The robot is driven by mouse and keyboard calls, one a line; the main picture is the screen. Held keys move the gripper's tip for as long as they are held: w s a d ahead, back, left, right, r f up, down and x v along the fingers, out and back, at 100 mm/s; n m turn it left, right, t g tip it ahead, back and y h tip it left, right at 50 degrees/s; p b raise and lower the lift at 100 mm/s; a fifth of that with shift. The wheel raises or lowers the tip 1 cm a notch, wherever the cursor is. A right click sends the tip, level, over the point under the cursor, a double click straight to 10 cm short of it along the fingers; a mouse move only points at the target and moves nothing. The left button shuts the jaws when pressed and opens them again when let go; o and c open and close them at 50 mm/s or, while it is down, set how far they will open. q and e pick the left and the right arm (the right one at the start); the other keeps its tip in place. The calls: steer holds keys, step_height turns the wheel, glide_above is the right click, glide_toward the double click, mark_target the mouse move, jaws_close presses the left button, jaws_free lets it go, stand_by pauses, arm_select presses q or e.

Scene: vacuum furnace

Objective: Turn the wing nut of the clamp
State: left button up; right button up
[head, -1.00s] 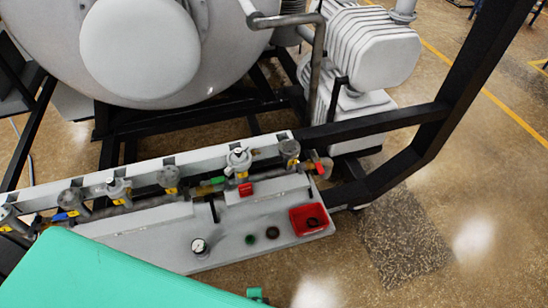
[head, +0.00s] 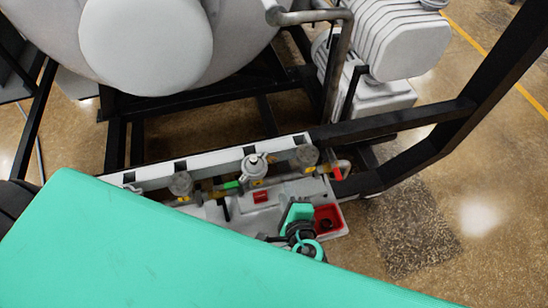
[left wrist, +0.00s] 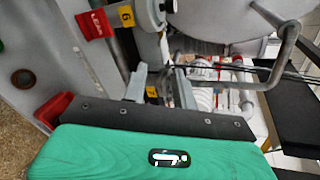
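My left gripper shows in the left wrist view (left wrist: 161,84), with two grey fingers standing apart. Small metal and dark parts show between and behind the fingers; I cannot tell whether these are the clamp and its wing nut, or whether a finger touches them. In the head view, teal and dark parts of my left wrist (head: 300,222) are above the panel beside the red tray; the fingertips do not show clearly there. I cannot make out the wing nut in either view. My right gripper is not in view.
A pipe row with several round fittings, one a grey-white valve (head: 254,166), runs along the white panel. A red tray (head: 329,217) lies at its right end. A black frame (head: 395,122) rises beyond it. A red tag (left wrist: 95,24) hangs near my gripper.

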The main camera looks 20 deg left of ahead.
arm_select(q)
steer(key=p, duration=0.4)
glide_toward(271, 159)
steer(key=d+x, duration=0.1)
steer(key=x, duration=0.7)
steer(key=shift+s+f, duration=0.15)
steer(key=shift+f, duration=0.1)
steer(key=shift+s, duration=0.1)
jaws_close()
